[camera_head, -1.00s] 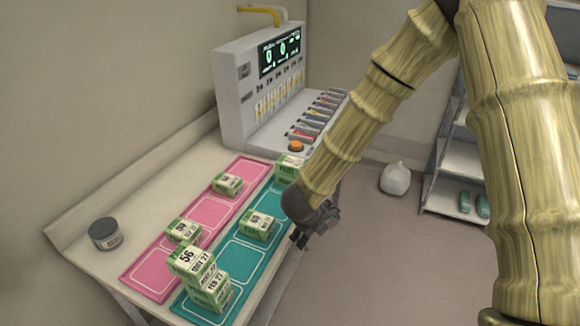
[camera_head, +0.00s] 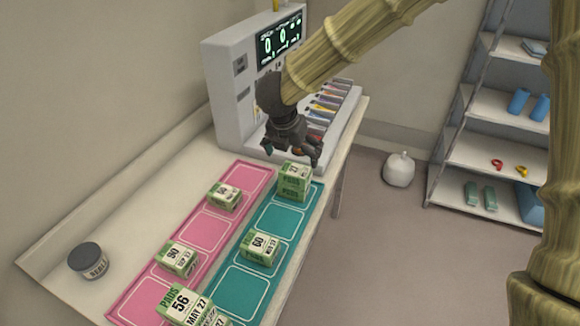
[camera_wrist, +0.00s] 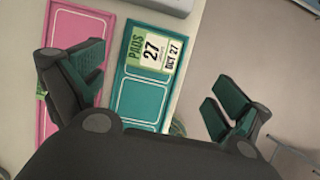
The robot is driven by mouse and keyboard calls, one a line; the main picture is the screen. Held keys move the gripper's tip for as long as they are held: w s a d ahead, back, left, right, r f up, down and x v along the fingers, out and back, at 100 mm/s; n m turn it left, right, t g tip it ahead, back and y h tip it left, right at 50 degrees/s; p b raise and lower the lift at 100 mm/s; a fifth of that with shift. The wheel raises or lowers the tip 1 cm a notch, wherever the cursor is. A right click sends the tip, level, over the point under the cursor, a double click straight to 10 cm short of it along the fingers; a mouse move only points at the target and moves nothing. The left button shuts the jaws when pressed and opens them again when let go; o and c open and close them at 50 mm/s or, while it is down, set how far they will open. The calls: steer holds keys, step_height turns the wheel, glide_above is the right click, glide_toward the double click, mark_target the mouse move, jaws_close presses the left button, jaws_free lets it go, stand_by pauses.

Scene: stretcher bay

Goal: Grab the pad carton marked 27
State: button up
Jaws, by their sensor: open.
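The pad carton marked 27 (camera_wrist: 149,51) shows in the wrist view, with "PADS", "27" and "OCT 27" on its green and white faces. It sits at the end of the teal mat (camera_wrist: 141,98). My gripper (camera_head: 293,158) hangs above and just behind that stack. In the wrist view my gripper (camera_wrist: 155,95) is open and empty, its fingers wide apart with the carton ahead between them.
Carton 60 (camera_head: 260,247) is on the teal mat, carton 56 (camera_head: 184,304) at its near end. Carton 90 (camera_head: 178,258) and another carton (camera_head: 223,196) lie on the pink mat (camera_head: 203,232). A grey-lidded jar (camera_head: 89,262) stands left. The machine (camera_head: 232,95) is behind.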

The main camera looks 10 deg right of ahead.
mark_target(296, 170)
steer(key=x, duration=0.3)
steer(key=p+x, duration=0.1)
steer(key=x, duration=0.1)
steer(key=shift+w+a+f, duration=0.1)
steer(key=shift+w+a, duration=0.15)
steer(key=shift+a, duration=0.1)
steer(key=shift+d+f+p, duration=0.15)
steer(key=shift+f+p, duration=0.1)
steer(key=shift+p, duration=0.15)
steer(key=p+x, duration=0.1)
steer(key=x, duration=0.2)
steer(key=shift+w+f+p, duration=0.25)
steer(key=shift+f+p, duration=0.1)
steer(key=shift+f, duration=0.4)
steer(key=shift+c, duration=0.4)
steer(key=c, duration=1.1)
steer(key=shift+r, duration=0.1)
